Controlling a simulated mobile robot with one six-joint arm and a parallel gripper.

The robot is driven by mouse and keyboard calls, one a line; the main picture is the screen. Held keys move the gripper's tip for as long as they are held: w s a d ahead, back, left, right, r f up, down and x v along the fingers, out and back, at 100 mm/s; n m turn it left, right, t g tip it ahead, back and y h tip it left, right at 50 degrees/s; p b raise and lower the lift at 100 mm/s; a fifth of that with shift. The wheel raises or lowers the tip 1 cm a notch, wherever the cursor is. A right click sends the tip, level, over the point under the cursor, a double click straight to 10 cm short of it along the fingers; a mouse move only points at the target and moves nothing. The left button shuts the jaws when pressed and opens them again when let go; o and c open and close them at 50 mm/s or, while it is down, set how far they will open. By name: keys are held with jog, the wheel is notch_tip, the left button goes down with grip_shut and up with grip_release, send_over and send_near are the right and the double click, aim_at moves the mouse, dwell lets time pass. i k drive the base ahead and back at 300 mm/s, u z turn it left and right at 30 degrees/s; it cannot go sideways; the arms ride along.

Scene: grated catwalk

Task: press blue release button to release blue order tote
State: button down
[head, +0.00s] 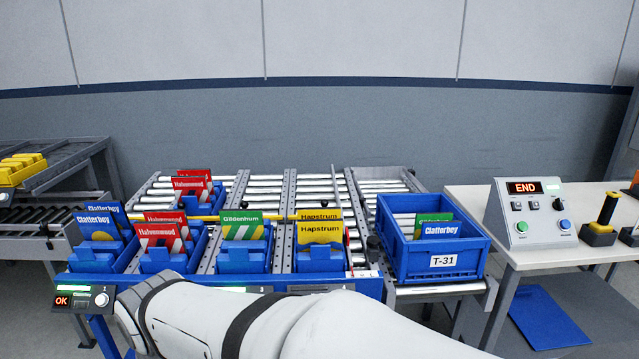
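The console's red display (524,187) reads END. My white arm crosses the bottom of the head view towards the left. My gripper is not in view.
A small panel (85,299) at lower left reads OK. A black and yellow handled device (602,220) stands right of the console.

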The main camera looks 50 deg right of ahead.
aim_at(565, 225)
jog(key=z, duration=3.1)
